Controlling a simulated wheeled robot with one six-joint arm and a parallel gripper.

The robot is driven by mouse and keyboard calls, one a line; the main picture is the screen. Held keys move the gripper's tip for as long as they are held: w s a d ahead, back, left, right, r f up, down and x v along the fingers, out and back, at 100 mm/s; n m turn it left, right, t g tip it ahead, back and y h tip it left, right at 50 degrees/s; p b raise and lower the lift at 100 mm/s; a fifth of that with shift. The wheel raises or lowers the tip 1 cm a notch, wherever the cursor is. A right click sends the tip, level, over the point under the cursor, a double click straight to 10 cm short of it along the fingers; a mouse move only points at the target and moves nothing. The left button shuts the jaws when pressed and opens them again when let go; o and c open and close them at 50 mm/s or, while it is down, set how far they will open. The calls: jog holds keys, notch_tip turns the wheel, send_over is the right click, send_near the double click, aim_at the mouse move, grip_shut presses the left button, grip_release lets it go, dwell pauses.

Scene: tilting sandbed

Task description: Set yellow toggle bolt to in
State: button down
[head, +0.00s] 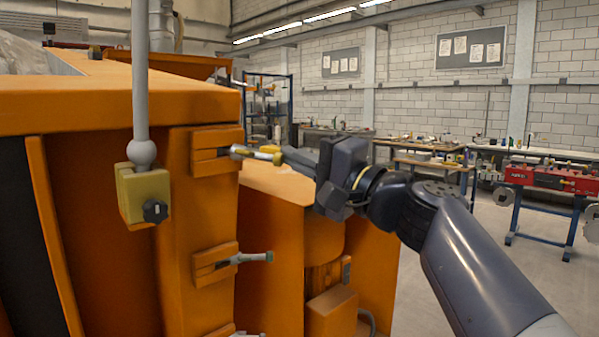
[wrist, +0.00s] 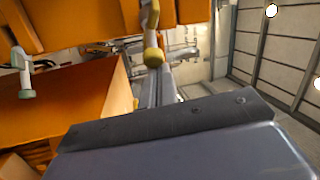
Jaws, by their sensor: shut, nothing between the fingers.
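The yellow toggle bolt (head: 262,154) is a pale metal rod with a yellow tip. It sticks out to the right from a slotted orange bracket (head: 208,165) at the top of the orange post. My gripper (head: 291,156) is shut and empty, its fingertips right by the bolt's yellow tip. Whether they touch cannot be told. In the wrist view the yellow tip (wrist: 154,57) shows just beyond my fingers (wrist: 156,88).
A green-tipped toggle bolt (head: 252,257) sticks out of a lower bracket, and part of another shows at the bottom edge. A grey rod with a yellow block (head: 145,195) hangs at the left. An orange cabinet (head: 272,240) stands below my gripper.

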jog(key=s, duration=0.1)
jog(key=m+t+h+b, duration=0.1)
jog(key=s+m+t+h, duration=0.1)
jog(key=shift+s+a+f+b, duration=0.25)
jog(key=shift+s+f+b, duration=0.05)
jog(key=shift+b, duration=0.1)
jog(key=shift+s+a+b, duration=0.5)
jog(key=shift+s+a, duration=0.15)
jog(key=shift+s, duration=0.35)
jog(key=shift+s+a+b, duration=0.45)
jog(key=shift+s+a, duration=0.15)
jog(key=shift+s, duration=0.35)
